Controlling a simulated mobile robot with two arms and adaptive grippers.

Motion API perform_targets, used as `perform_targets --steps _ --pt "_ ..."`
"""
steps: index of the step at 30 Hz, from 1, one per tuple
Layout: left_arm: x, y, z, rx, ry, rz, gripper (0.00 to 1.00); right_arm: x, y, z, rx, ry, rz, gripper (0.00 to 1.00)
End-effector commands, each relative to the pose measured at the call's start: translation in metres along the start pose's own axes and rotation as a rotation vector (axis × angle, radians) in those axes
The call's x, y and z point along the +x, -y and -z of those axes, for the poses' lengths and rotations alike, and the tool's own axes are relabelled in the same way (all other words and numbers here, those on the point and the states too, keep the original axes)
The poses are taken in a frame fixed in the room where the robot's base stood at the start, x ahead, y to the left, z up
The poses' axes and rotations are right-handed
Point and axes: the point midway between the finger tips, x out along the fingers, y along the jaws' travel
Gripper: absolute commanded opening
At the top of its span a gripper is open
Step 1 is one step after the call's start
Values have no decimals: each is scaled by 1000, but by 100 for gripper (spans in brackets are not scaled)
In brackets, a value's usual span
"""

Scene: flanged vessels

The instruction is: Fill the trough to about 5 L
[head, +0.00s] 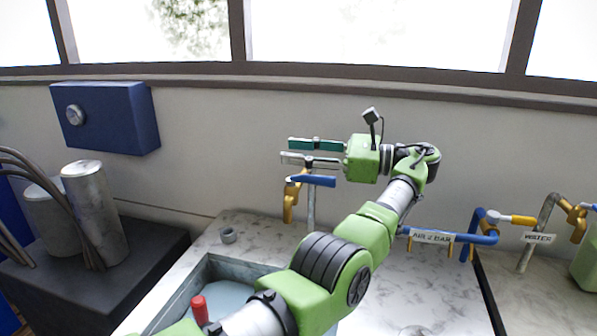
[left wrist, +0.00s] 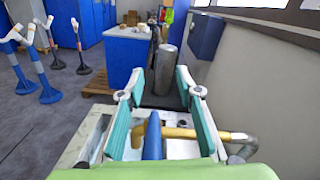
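The trough (head: 178,290) is a grey-rimmed basin set in the pale marbled counter, with a light blue surface inside; my arm hides its right part. A brass tap (head: 290,204) with a blue lever (head: 313,180) stands on a grey pipe behind the trough. My left gripper (head: 287,151) is open and empty, pointing left just above the lever. In the left wrist view the lever (left wrist: 153,136) shows between the spread fingers of the gripper (left wrist: 160,78), with the brass tap (left wrist: 180,133) beyond; I cannot tell whether they touch. My right gripper is not in view.
A red object (head: 200,309) stands at the trough. A grey ring (head: 228,236) lies on the counter. To the right are a blue pipe labelled AIR 2 BAR (head: 432,236) and a tap labelled WATER (head: 538,237). Metal cylinders (head: 94,210) stand left; a blue box (head: 112,118) hangs behind.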

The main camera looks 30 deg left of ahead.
Motion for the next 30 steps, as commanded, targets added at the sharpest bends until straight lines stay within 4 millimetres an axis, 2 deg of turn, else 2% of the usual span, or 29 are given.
perform_targets --steps 3,9,30 --pt "0 4 -20 -1 1 0 32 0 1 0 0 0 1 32" --pt "0 7 -35 0 1 0 32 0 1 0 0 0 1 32" --pt "0 7 -35 1 0 0 32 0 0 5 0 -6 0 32"
